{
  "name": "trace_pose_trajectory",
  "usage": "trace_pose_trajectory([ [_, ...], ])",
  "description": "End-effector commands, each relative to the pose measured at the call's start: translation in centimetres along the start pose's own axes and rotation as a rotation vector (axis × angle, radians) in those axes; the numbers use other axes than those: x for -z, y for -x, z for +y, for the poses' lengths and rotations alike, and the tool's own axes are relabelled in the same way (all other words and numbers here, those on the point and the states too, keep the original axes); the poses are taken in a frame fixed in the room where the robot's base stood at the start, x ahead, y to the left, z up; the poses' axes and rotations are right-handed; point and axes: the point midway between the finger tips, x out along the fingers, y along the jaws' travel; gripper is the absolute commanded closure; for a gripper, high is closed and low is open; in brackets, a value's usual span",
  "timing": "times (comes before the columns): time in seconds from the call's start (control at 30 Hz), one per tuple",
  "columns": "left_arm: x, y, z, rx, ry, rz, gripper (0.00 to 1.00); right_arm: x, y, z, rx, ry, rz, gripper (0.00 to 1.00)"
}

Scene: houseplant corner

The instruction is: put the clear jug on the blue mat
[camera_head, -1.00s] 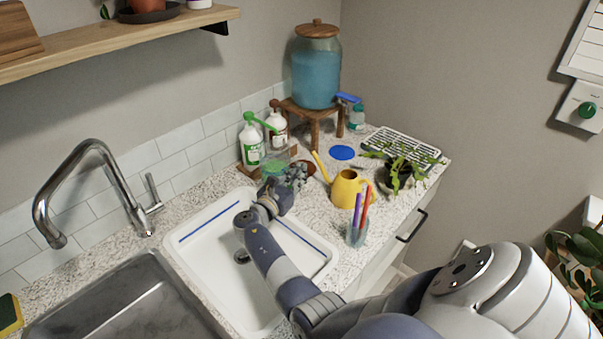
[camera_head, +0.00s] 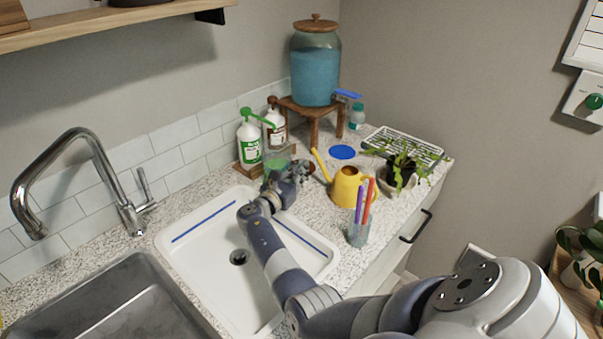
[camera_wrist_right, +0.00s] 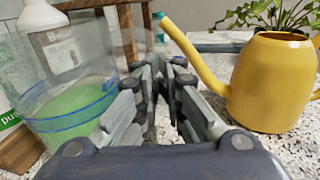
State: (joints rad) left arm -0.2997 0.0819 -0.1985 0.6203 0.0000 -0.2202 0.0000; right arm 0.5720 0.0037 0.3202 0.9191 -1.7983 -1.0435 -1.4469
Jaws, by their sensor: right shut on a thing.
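The clear jug (camera_head: 277,165) holds green liquid and stands on the counter in front of the two bottles. It fills the left of the right wrist view (camera_wrist_right: 70,108), where a blue line shows around it near the liquid's top. My right gripper (camera_head: 290,173) is right beside the jug, and its fingers (camera_wrist_right: 165,85) are close together. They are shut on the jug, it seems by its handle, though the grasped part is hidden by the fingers. The round blue mat (camera_head: 342,152) lies bare on the counter to the right, beyond the watering can. My left gripper is not in view.
A yellow watering can (camera_head: 347,187) stands between gripper and front edge, its spout pointing toward the gripper. A white sink (camera_head: 200,262) lies below my arm.

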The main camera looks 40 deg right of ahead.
Motion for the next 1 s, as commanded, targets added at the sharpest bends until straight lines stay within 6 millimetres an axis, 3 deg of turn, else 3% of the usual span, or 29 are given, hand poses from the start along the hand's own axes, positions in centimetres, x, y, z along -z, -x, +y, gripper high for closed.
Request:
trace_pose_trajectory([
  [0.03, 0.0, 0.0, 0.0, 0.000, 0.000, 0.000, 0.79, -0.1, 0.0, 0.0, 0.000, -0.002, -0.003, 1.00],
  [0.07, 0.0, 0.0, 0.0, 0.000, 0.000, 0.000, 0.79, 0.0, 0.0, 0.0, 0.000, 0.000, 0.000, 0.87],
  [0.13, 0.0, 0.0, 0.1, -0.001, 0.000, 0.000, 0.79, 0.0, 0.0, 0.0, 0.000, 0.000, 0.000, 0.71],
  [0.57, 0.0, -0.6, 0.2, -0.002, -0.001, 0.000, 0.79, 0.7, 0.0, 0.0, 0.000, -0.001, 0.002, 0.71],
  [1.0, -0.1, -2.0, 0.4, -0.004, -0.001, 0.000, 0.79, 0.6, 7.9, -0.4, -0.001, -0.003, 0.001, 0.71],
])
